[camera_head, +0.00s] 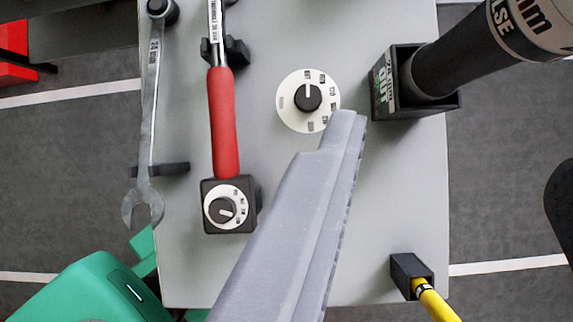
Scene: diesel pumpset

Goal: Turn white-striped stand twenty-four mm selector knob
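A round white dial (290,121) sits on the grey panel, in the upper middle of the view. At its centre is a black selector knob (308,97) with a white stripe pointing up. Small labels ring the dial, too small to read. My gripper (348,114) reaches up from the bottom, its tip just below and right of this dial. It looks apart from the knob in the picture, but I cannot judge depth. I cannot tell one finger from two. A smaller black knob (222,210) on a white dial is set in a black block at the red handle's lower end.
A steel wrench (150,95) and a red-handled tool (223,120) hang at left. A black holder (384,88) with a thick black cylinder (462,62) is at right. A yellow cable (432,302) leaves a black socket (407,266) at lower right. A green case (98,290) is at lower left.

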